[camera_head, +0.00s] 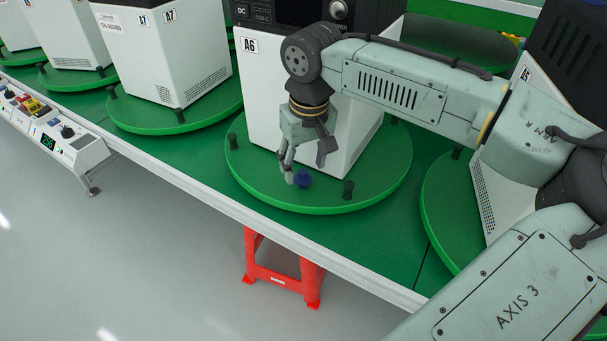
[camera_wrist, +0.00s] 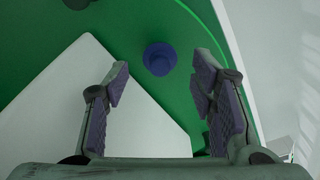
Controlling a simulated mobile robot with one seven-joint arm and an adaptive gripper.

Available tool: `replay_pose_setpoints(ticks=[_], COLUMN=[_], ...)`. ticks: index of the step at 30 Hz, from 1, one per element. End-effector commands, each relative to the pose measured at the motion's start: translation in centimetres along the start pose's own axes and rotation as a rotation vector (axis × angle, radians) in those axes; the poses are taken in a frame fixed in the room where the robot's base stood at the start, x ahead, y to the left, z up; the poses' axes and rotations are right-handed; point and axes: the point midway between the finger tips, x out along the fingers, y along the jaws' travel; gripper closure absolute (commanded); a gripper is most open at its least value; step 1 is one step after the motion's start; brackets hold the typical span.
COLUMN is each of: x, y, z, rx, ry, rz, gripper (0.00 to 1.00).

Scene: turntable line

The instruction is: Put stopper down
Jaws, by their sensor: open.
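The stopper (camera_head: 304,178) is a small blue piece standing on the green turntable (camera_head: 330,202) in front of the white unit A6 (camera_head: 262,100). In the wrist view the stopper (camera_wrist: 159,59) shows as a round blue shape with a wider rim, just beyond the fingertips. My gripper (camera_head: 305,172) points down at it from above. In the wrist view my gripper (camera_wrist: 160,75) has its two purple-padded fingers spread wide, with nothing held between them. The stopper looks apart from both fingers.
Dark pegs (camera_head: 348,189) stand around the turntable's rim. White units stand on neighbouring turntables to the left (camera_head: 160,50) and right. A red stool (camera_head: 283,272) stands below the table's front edge. A control panel (camera_head: 60,135) sits at the left.

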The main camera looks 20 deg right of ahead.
Motion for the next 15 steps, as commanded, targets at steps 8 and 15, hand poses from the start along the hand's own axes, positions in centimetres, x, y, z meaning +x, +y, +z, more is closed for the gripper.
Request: replay_pose_setpoints(ticks=[8, 15], x=[-5.4, -7.4], y=[0.0, 0.0], z=[0.1, 0.2], rx=[0.001, 0.001], ry=[0.001, -0.001], rz=[-0.003, -0.002], gripper=[0.49, 0.49])
